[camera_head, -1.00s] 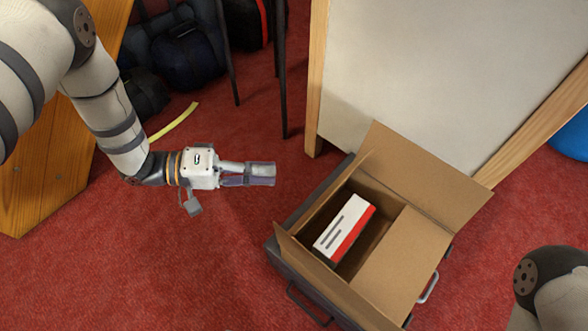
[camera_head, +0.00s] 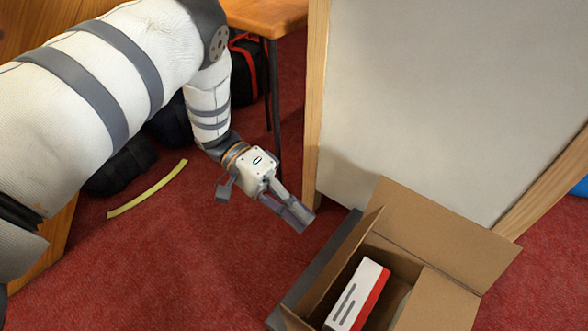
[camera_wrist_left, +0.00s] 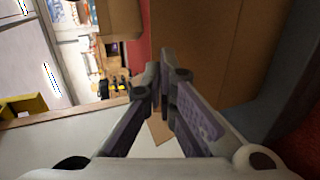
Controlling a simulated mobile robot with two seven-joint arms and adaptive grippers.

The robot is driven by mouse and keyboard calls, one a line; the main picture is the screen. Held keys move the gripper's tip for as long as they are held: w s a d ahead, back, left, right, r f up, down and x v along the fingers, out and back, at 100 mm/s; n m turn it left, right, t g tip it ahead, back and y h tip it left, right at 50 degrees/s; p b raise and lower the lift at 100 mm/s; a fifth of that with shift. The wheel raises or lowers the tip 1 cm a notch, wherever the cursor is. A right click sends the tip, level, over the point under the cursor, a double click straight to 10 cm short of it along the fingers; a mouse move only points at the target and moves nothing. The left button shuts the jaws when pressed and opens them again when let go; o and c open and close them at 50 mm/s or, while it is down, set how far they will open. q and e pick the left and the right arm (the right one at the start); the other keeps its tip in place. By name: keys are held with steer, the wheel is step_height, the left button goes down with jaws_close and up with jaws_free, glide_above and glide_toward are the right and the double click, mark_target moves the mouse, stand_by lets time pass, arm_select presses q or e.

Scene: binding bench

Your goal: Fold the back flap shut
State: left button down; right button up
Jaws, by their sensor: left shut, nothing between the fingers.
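An open cardboard box (camera_head: 325,293) sits at the lower right in the head view, cut off by the bottom edge. Its back flap (camera_head: 430,222) is open and leans outward at the far side. The left flap (camera_head: 338,265) stands up; the right flap (camera_head: 440,303) lies inward over the opening. A white and red carton (camera_head: 357,293) is inside. My left gripper (camera_head: 302,218) is shut and empty, left of the back flap and apart from it. In the left wrist view its fingers (camera_wrist_left: 163,78) are together, with brown cardboard (camera_wrist_left: 205,45) beyond. My right gripper is out of view.
The box rests on a dark grey support (camera_head: 310,270). A pale board (camera_head: 420,90) in a wooden frame (camera_head: 314,110) stands close behind the box. Dark bags (camera_head: 125,165) and a yellow strip (camera_head: 147,190) are at the left. Red carpet lies open below my left arm.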

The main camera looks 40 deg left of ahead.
mark_target(346, 258)
arm_select(q)
steer(key=b+x, duration=0.1)
steer(key=x, duration=0.5)
steer(key=shift+d+f, duration=0.2)
steer(key=shift+d, duration=0.15)
steer(key=shift+s+d+f, duration=0.1)
steer(key=shift+d, duration=0.55)
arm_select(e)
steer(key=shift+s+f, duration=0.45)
